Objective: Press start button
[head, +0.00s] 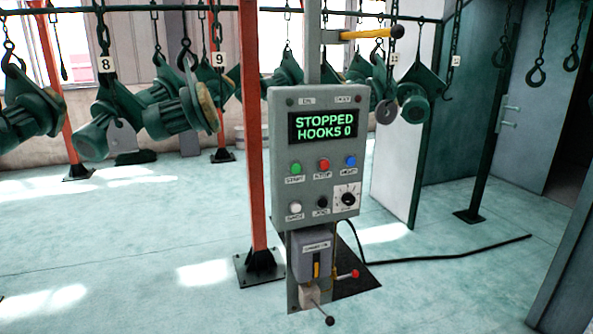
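The grey control box (319,152) stands on a post in the middle of the head view. Its display (323,126) reads "STOPPED HOOKS 0" in green letters. The green start button (295,168) is at the left of the upper button row. A red stop button (324,165) and a blue button (350,161) sit to its right. Below are a white button (295,208), a black button (322,202) and a black rotary knob (348,199). Nothing covers the buttons. My gripper is not in view.
A red-orange post (253,130) stands just left of the box. Green motors (180,112) hang from hooks behind it. Below the box are a grey lever unit (312,256) and a black-knobbed lever (329,320). A black cable (450,256) runs right across the floor. The left floor is open.

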